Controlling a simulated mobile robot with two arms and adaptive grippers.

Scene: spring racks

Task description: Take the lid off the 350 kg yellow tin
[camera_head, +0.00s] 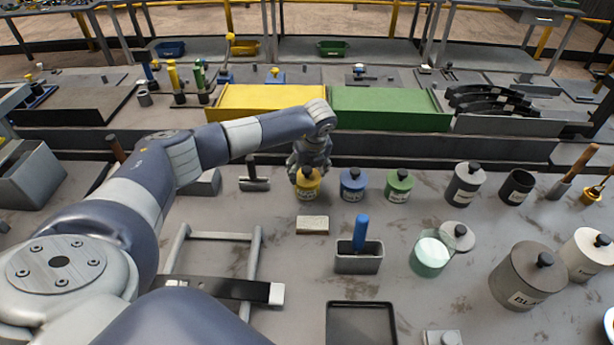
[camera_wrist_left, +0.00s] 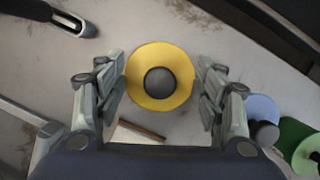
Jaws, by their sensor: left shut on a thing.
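The yellow tin (camera_head: 308,190) stands upright on the grey bench, with a label on its front. My left gripper (camera_head: 308,170) reaches down over its top and hides much of the lid. In the left wrist view the round yellow lid (camera_wrist_left: 135,83) with its dark knob lies between the two fingers of my left gripper (camera_wrist_left: 160,88). The fingers are at opposite sides of the lid's rim. I cannot see a gap between lid and tin. My right gripper is not in view.
A blue tin (camera_head: 353,188) and a green tin (camera_head: 399,188) stand close to the right. A dark grey tin (camera_head: 464,188) is farther right. A whitish block (camera_head: 312,225) lies in front, near a holder (camera_head: 358,263) with a blue-handled tool. A hammer (camera_head: 254,183) is at left.

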